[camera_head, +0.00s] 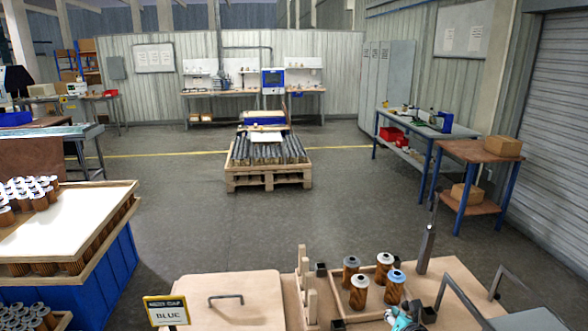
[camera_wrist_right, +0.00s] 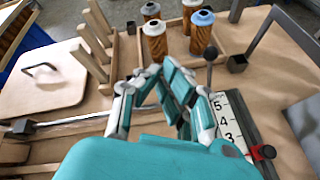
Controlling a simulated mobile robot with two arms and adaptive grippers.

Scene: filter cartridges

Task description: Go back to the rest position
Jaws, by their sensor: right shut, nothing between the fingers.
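My right gripper (camera_head: 402,320) is at the bottom edge of the head view, just in front of a group of filter cartridges. The right wrist view shows its teal and grey fingers (camera_wrist_right: 158,82) over the wooden bench, with nothing held between them. The cartridges stand upright in a shallow wooden tray (camera_wrist_right: 226,30): one with a blue cap (camera_head: 395,288), the others with white or grey caps, such as this one (camera_head: 384,268). The blue-capped cartridge also shows in the right wrist view (camera_wrist_right: 202,34), beyond the fingers and apart from them. My left gripper is not in view.
A wooden lid with a handle (camera_head: 232,290) and a "BLUE" sign (camera_head: 167,311) are left of wooden posts (camera_head: 303,270). A grey lever (camera_head: 427,245) and bent metal bars (camera_head: 460,295) stand at right. A numbered scale (camera_wrist_right: 232,125) lies beside the gripper. Open floor lies beyond.

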